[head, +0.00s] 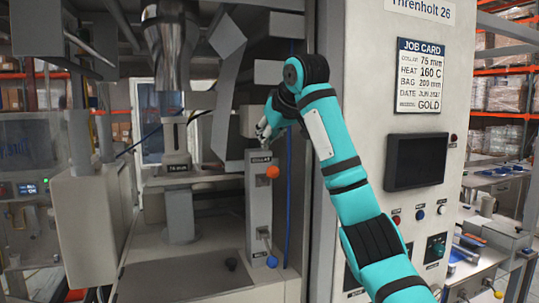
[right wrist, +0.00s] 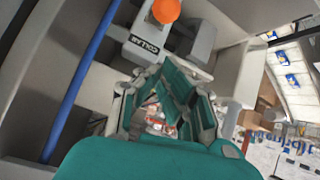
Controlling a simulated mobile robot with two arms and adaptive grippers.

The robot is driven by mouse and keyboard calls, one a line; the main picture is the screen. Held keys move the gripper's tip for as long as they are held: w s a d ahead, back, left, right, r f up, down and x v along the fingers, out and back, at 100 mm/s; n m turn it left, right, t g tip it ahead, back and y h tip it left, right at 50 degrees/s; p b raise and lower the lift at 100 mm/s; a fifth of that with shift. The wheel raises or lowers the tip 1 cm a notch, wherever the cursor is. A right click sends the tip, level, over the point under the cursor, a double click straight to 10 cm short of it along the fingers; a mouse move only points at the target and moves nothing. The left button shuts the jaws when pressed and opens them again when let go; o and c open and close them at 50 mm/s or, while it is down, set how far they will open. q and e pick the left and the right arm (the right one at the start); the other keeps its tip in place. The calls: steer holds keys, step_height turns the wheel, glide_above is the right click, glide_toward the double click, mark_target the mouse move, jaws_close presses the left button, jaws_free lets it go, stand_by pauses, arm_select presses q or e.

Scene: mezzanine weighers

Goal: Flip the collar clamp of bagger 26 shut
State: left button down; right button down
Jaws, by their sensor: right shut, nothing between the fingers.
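Bagger 26 (head: 425,40) bears its name plate at the top right of the head view. Its collar clamp lever has an orange knob (head: 272,172) beside a "COLLAR" label on a grey upright panel. In the right wrist view the orange knob (right wrist: 166,11) is at the top edge, with the COLLAR label (right wrist: 143,45) below it. My right gripper (head: 263,131) is above the knob in the head view, apart from it, shut and empty. Its fingers fill the middle of the right wrist view (right wrist: 170,95). My left gripper is not in view.
A lower lever with a blue knob (head: 271,262) is on the same panel. A forming tube (head: 176,165) stands to the left. A job card (head: 421,75) and dark screen (head: 416,161) are on the cabinet at right. A blue hose (right wrist: 75,85) runs close by my right gripper.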

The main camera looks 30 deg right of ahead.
mark_target(269, 176)
steer(key=r, duration=0.1)
steer(key=s+d+r, duration=0.1)
steer(key=r, duration=0.1)
steer(key=shift+s+d+r, duration=0.15)
steer(key=shift+s+d, duration=0.05)
steer(key=shift+d, duration=0.1)
steer(key=p+x, duration=0.5)
steer(key=x, duration=0.5)
steer(key=shift+w+r, duration=0.1)
steer(key=shift+w, duration=0.2)
steer(key=s+f, duration=0.1)
steer(key=s, duration=0.1)
steer(key=shift+s+f, duration=0.35)
steer(key=shift+s, duration=0.05)
steer(key=shift+s+f+p, duration=0.25)
steer(key=shift+s+p, duration=0.1)
steer(key=shift+s, duration=0.2)
steer(key=shift+a, duration=0.1)
steer(key=shift+w, duration=0.15)
steer(key=shift+f, duration=0.1)
